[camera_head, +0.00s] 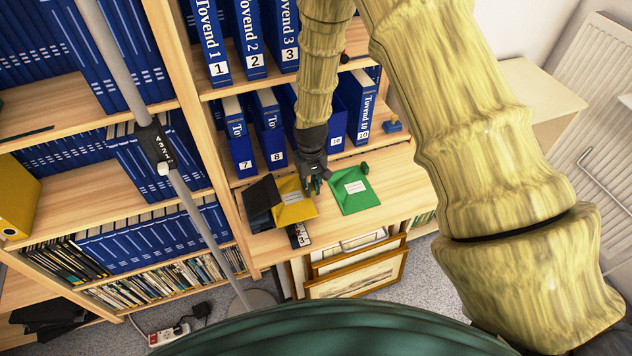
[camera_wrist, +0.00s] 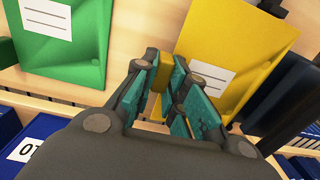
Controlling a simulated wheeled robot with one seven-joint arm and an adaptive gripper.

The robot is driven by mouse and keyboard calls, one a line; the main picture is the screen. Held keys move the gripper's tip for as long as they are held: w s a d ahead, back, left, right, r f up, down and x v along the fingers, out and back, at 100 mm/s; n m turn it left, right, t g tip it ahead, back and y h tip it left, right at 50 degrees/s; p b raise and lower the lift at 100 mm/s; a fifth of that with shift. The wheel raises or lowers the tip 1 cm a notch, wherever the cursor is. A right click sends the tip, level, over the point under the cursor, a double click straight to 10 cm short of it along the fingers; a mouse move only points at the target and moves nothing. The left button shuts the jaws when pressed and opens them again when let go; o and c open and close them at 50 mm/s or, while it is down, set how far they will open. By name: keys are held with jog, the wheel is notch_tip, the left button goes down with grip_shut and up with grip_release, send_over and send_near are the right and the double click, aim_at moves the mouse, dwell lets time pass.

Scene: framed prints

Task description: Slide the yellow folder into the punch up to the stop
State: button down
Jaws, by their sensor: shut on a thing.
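The yellow folder (camera_head: 294,213) lies on the shelf board with a white label on it. In the wrist view the folder (camera_wrist: 225,35) fills the upper middle. In the wrist view this dark body (camera_wrist: 291,95) is at the right, beside the folder's edge. I cannot tell how far the folder's edge is inside it.
A green folder (camera_head: 354,190) with a white label lies to the right. A small dark item (camera_head: 299,235) lies near the board's front edge. Blue binders (camera_head: 271,135) stand behind on the shelf. A grey pole (camera_head: 184,190) rises at the left.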

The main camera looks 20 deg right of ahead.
aim_at(298, 194)
jog(key=shift+a+f, duration=0.15)
jog(key=shift+a, duration=1.85)
dwell(0.5)
jog(key=c, duration=1.4)
grip_release()
jog(key=shift+s, duration=0.1)
jog(key=shift+o, duration=0.2)
jog(key=shift+r+p, duration=2.35)
jog(key=shift+r, duration=1.15)
jog(key=shift+f, duration=0.1)
